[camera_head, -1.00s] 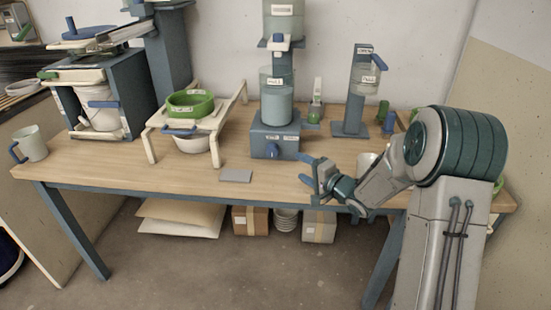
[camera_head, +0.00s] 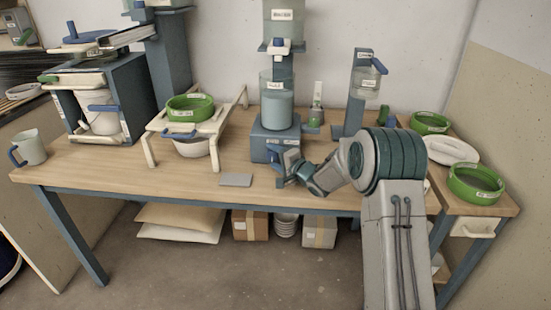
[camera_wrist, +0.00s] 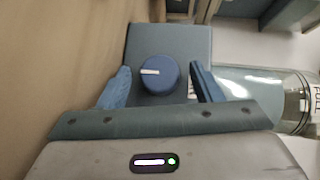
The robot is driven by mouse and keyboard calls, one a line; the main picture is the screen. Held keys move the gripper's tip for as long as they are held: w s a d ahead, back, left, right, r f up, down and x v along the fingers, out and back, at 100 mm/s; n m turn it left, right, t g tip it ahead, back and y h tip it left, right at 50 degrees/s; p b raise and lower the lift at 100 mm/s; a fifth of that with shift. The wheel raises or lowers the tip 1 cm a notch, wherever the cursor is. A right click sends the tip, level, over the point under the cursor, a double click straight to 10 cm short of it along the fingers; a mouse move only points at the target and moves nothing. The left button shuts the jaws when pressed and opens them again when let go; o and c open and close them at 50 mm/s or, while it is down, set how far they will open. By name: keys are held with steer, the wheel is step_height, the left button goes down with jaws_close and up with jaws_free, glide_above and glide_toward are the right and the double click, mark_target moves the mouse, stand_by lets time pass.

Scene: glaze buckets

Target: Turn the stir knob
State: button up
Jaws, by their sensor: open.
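The stir knob (camera_wrist: 158,74) is a round blue knob with a white mark, on the front face of the blue-grey mixer base (camera_head: 270,145). In the wrist view it sits between the two blue fingers of my gripper (camera_wrist: 160,86), with a gap on each side. In the head view my gripper (camera_head: 281,160) is at the front of the mixer base and hides the knob. My gripper is open and holds nothing. A clear container (camera_head: 277,103) with pale contents stands on the base; in the wrist view it shows at the right (camera_wrist: 250,88).
A grey flat plate (camera_head: 236,180) lies on the wooden table left of my gripper. A cream stand (camera_head: 150,147) with a green sieve (camera_head: 190,105) stands further left. A blue dispenser stand (camera_head: 354,110) is at the right. Green-rimmed sieves (camera_head: 476,184) lie on the right side table.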

steer(key=c, duration=1)
steer(key=shift+r, duration=0.1)
